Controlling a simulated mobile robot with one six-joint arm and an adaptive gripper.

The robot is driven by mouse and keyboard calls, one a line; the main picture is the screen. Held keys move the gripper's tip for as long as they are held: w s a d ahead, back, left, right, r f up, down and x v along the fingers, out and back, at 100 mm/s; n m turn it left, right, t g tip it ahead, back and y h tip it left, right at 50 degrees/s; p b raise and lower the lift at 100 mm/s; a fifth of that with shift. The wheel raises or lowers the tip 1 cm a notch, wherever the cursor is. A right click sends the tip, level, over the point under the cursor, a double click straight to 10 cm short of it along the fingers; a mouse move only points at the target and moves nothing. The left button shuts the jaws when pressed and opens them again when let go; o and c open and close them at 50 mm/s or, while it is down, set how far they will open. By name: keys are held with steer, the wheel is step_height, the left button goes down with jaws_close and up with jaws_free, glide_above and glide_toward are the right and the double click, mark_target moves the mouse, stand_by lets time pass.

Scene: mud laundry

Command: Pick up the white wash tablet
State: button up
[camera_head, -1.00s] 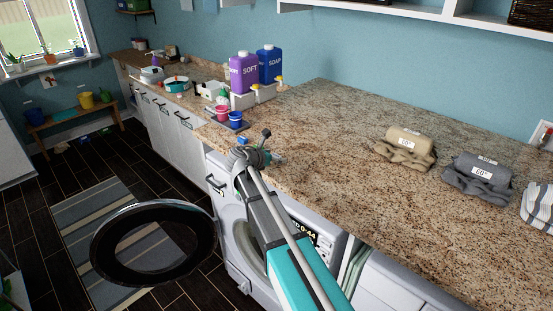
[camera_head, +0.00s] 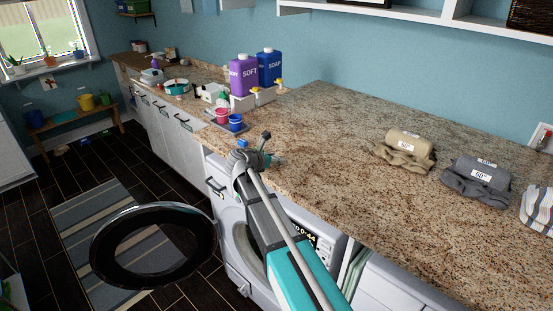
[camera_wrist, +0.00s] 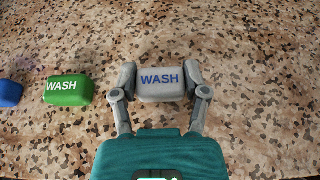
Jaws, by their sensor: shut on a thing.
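In the wrist view the white wash tablet (camera_wrist: 160,89) lies between the two fingers of my gripper (camera_wrist: 160,82), with the blue word WASH facing up. The fingers press on its left and right sides. The granite worktop (camera_wrist: 250,130) shows right behind it; I cannot tell whether the tablet still touches the worktop. In the head view my gripper (camera_head: 253,150) is at the worktop's front edge above the washing machine, and my arm hides the white tablet there.
A green WASH tablet (camera_wrist: 68,91) lies to the left, and a blue tablet (camera_wrist: 9,93) is beyond it. Purple SOFT (camera_head: 243,72) and blue SOAP (camera_head: 270,67) bottles stand behind pink and blue cups. Folded towels (camera_head: 405,150) lie to the right. The round washer door (camera_head: 205,225) stands open.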

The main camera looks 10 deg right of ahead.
steer(key=shift+r+p, duration=1.2)
steer(key=shift+r, duration=0.2)
steer(key=w+d+r+p+v, duration=0.1)
steer(key=r+p+v, duration=0.2)
steer(key=p+v, duration=0.7)
steer(key=v, duration=0.7)
steer(key=shift+w+r, duration=0.1)
step_height(320, 180, down, 10)
steer(key=b, duration=1)
